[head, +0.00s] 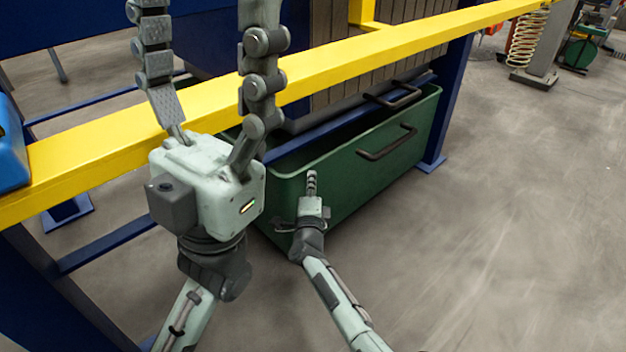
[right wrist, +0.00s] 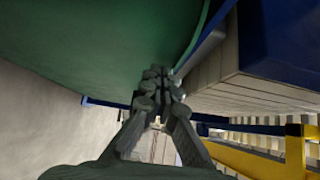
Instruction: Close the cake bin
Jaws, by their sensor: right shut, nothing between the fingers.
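The cake bin (head: 400,150) is a green open-topped box standing low under the press frame. It projects from beneath the frame, and its dark interior shows behind the rim. A black bar handle (head: 388,142) is on its front face. My right gripper (head: 311,178) is shut and empty in front of the left part of that face; I cannot tell if it touches. In the right wrist view the shut fingers (right wrist: 158,82) are close to the green bin wall (right wrist: 90,45). My left gripper (head: 205,8) is large in the foreground, fingers spread open, tips cut off at the top edge.
A yellow rail (head: 400,50) crosses above the bin, behind my left gripper. A blue post (head: 450,100) stands at the bin's right end. A second black handle (head: 393,95) shows behind the front rim. The grey floor (head: 520,230) at right is clear.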

